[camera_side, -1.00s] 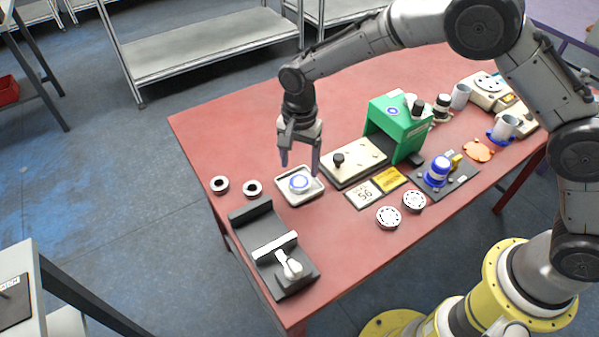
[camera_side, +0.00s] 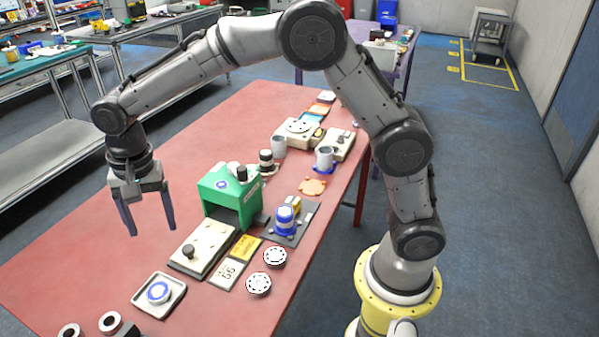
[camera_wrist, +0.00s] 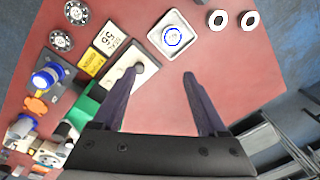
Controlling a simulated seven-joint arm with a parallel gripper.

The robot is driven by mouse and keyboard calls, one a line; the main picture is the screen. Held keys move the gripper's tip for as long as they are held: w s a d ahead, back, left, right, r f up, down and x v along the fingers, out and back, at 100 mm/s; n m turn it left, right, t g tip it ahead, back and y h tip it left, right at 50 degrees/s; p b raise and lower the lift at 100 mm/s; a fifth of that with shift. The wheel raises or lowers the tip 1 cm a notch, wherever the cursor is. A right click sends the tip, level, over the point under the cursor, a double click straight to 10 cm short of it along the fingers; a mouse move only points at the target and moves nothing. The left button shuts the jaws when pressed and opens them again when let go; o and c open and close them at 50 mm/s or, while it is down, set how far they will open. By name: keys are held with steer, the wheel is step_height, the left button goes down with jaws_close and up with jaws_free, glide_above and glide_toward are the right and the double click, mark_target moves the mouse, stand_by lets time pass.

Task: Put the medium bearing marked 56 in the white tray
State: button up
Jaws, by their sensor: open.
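The white tray (camera_side: 177,287) lies flat at the near left of the red table. A round white part with a blue ring (camera_side: 158,292) lies inside it; any number on it is too small to read. The wrist view also shows the tray (camera_wrist: 154,37) with the blue-ringed part (camera_wrist: 173,37) in it, beyond my fingertips. My gripper (camera_side: 151,231) is open and empty, raised above the table and apart from the tray. In the wrist view its two fingers (camera_wrist: 161,72) are spread with nothing between them. A white card that seems to read 56 (camera_side: 230,273) lies near the tray.
Two round metal parts with holes (camera_side: 266,270) lie right of the cards. Two small rings (camera_side: 110,322) lie at the near left. A green housing (camera_side: 228,198) with a cream plate (camera_side: 204,248) stands mid-table. A blue part (camera_side: 285,219) stands on a dark plate.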

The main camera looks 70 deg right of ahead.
steer(key=s+d+r+n+t, duration=0.25)
steer(key=s+d+r, duration=0.25)
steer(key=s+d, duration=0.3)
steer(key=s+d+r+n+t, duration=0.1)
steer(key=s+d+r+n, duration=0.4)
steer(key=s, duration=0.6)
steer(key=s+d+f+n+t, duration=0.1)
steer(key=s+d+f+n, duration=0.1)
steer(key=s, duration=0.6)
steer(key=shift+s+d, duration=0.3)
steer(key=shift+d, duration=0.55)
